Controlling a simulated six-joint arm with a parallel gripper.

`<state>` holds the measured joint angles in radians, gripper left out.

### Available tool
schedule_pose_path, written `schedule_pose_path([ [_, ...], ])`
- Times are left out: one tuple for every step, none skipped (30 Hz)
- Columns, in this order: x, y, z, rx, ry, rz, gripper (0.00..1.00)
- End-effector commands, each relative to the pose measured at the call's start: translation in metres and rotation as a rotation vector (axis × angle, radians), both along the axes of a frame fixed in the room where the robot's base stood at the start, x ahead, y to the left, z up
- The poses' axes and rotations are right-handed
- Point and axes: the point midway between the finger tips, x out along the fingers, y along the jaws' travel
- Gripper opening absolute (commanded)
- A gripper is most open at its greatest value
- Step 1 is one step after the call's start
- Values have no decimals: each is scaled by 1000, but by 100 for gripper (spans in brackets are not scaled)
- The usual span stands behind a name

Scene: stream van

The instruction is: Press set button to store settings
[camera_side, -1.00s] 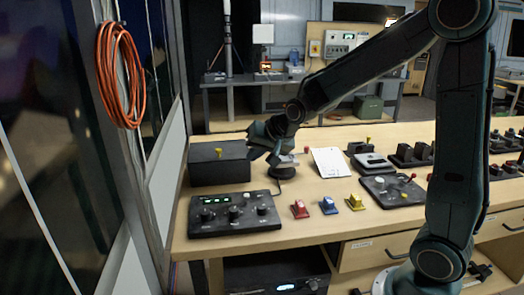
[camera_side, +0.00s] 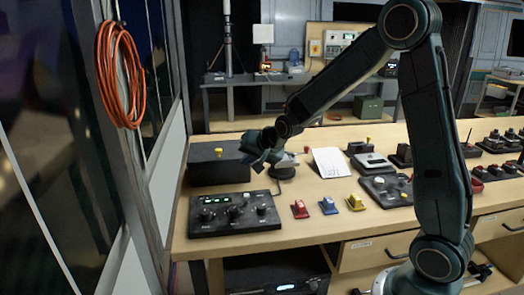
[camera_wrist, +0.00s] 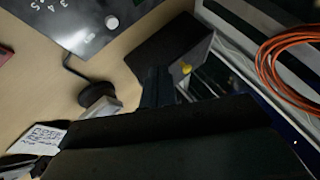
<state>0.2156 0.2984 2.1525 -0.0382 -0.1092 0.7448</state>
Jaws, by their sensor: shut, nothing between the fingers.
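A black control panel (camera_side: 235,215) with a green display, dark knobs and a small white button (camera_side: 246,196) lies at the front left of the bench. I cannot read which control is marked set. In the wrist view, part of a dark panel (camera_wrist: 82,22) with white numerals and a round white button (camera_wrist: 112,22) shows at top left. My gripper (camera_side: 255,165) is shut and empty, above the bench beside the right end of a black box (camera_side: 218,172). In the wrist view my gripper's dark fingers (camera_wrist: 158,88) point toward that box, and my own body hides the lower part.
The black box has a yellow knob (camera_side: 219,151) on top. A round black base (camera_side: 284,173) with a cord stands just right of my gripper. White paper (camera_side: 330,163), red, blue and yellow pieces and another panel (camera_side: 385,187) lie to the right. A wall is at left.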

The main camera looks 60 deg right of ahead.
Motion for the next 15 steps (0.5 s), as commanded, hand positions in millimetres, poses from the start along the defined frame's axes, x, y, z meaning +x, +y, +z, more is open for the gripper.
schedule_pose_path([
  [0, 0, -2, 0, 1, 0, 0],
  [0, 0, -3, 1, 2, 1, 0],
  [0, 0, -4, 0, 3, 0, 0],
  [0, 0, -6, 0, 3, 0, 0],
  [0, 0, -7, 0, 3, 0, 0],
  [0, 0, -10, 0, 3, 0, 0],
  [0, 0, -12, 0, 3, 0, 0],
  [0, 0, -14, 1, 3, 1, 0],
  [0, 0, -17, 0, 3, 1, 0],
  [0, 0, -19, 0, 3, 0, 0],
  [0, 0, -22, 1, 3, 1, 0],
  [0, 0, -26, 1, 4, 0, 0],
  [0, 0, -29, 1, 3, 1, 0],
  [-1, 0, -32, 1, 4, 0, 0],
  [-1, 0, -37, 1, 5, 1, 0],
])
